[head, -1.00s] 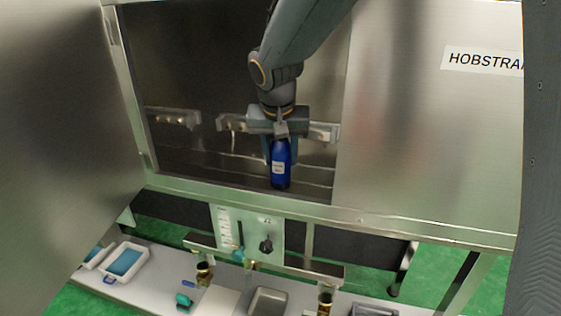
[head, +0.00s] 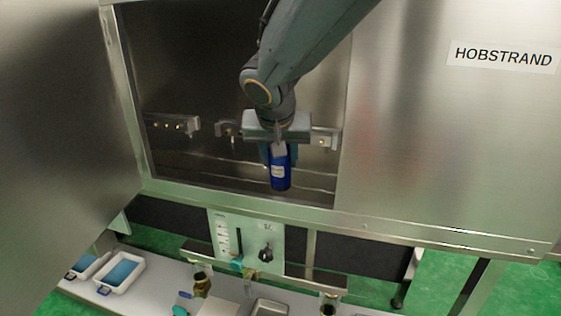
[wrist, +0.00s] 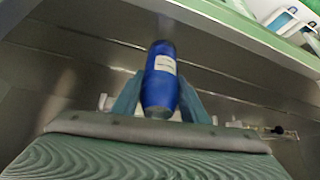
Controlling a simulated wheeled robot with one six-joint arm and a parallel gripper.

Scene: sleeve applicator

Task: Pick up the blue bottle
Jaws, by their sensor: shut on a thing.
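The blue bottle (head: 280,177) has a pale label and hangs roughly upright in front of the dark opening of the steel cabinet in the head view. My gripper (head: 279,158) is shut on it from above, with a finger on each side of its upper part. In the wrist view the bottle (wrist: 161,80) lies between the two blue-grey fingers (wrist: 158,100), its label facing the camera. Its far end is clear of the fingers. I cannot tell from these views whether its base touches anything.
The steel cabinet (head: 440,150) has an open door (head: 60,110) at the left and a sill (head: 230,208) below the opening. Rails with fittings (head: 172,124) run inside. Below, a bench holds white trays (head: 121,273), brass fittings (head: 202,284) and a control panel (head: 246,240).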

